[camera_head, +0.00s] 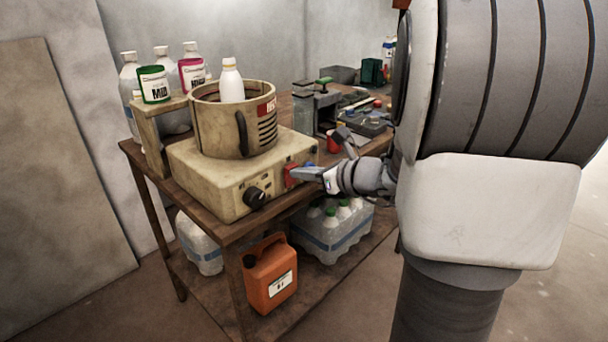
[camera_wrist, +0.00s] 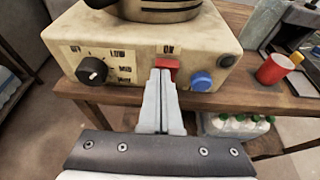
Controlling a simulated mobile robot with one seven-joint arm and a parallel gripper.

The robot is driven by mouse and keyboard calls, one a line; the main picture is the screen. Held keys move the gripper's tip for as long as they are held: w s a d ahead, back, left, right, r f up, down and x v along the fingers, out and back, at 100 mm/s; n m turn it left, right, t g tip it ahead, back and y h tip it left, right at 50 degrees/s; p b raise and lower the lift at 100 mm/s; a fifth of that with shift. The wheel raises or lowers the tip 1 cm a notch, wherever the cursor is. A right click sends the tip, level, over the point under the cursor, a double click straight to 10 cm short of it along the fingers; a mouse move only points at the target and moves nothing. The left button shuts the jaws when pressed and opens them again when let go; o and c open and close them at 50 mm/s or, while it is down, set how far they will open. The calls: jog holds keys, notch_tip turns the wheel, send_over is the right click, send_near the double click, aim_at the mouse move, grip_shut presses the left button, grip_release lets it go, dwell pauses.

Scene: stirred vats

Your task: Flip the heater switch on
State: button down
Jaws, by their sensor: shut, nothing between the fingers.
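The heater is a worn cream box (camera_head: 225,180) on the wooden table, with a round pot (camera_head: 233,122) on top. Its front panel also shows in the wrist view (camera_wrist: 135,62). A red switch (camera_wrist: 168,65) sits under an "ON" label, between a black knob (camera_wrist: 92,70) and a blue button (camera_wrist: 202,81). It shows in the head view too (camera_head: 291,174). My gripper (camera_wrist: 161,74) is shut and empty, its fingertips right at the red switch's lower part. They seem to touch it, and they hide some of it. I cannot tell the switch's position.
A white bottle (camera_head: 231,82) stands in the pot. Paint tubs and bottles stand behind it at left. A red cup (camera_wrist: 272,69) is right of the heater. An orange canister (camera_head: 269,274) and wrapped bottles (camera_head: 333,232) are on the lower shelf.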

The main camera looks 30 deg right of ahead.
jog(key=shift+r, duration=0.1)
jog(key=p, duration=0.1)
jog(key=r+p, duration=0.1)
jog(key=shift+w+a+g+p, duration=0.1)
jog(key=shift+w+g+p, duration=0.15)
jog(key=shift+g+p, duration=0.05)
jog(key=p, duration=0.1)
jog(key=g+p, duration=0.1)
jog(key=p, duration=0.1)
jog(key=shift+w+a+r+h, duration=0.1)
jog(key=shift+w+r+h, duration=0.1)
jog(key=shift+w+h, duration=0.15)
jog(key=shift+f+b, duration=0.35)
jog(key=shift+f, duration=0.05)
jog(key=shift+r, duration=0.15)
jog(key=shift+r+p, duration=0.65)
jog(key=shift+r, duration=0.05)
jog(key=shift+s, duration=0.1)
